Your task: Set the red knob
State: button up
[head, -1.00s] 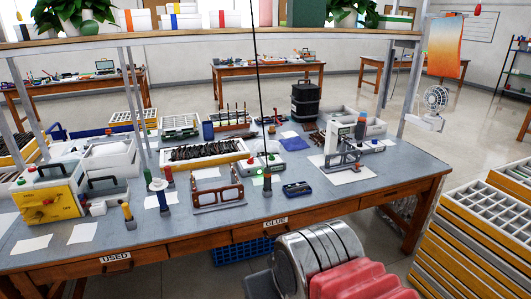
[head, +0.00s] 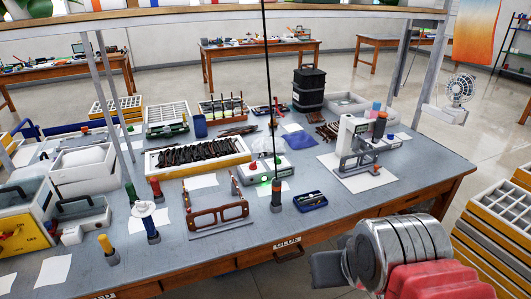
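No single red knob stands out. Small upright pieces with red tops stand on the grey workbench (head: 330,215): one red-topped piece (head: 154,187) at the left centre, and another (head: 276,190) near the front centre. A further orange-red-topped piece (head: 379,124) is on or beside the white stand at the right. My arm's metal and red parts fill the lower right; no gripper fingers show.
A white tray of dark frames (head: 197,156) lies mid-bench. A white stand (head: 358,150) and black canister (head: 309,90) are farther right. Yellow-edged trays (head: 490,235) are stacked beyond the right end. Shelf posts rise from the bench. The bench's front right is clear.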

aim_at(253, 167)
jog(key=z, duration=0.05)
jog(key=i, duration=0.75)
jog(key=u, duration=0.6)
jog(key=i, duration=0.8)
jog(key=u, duration=0.5)
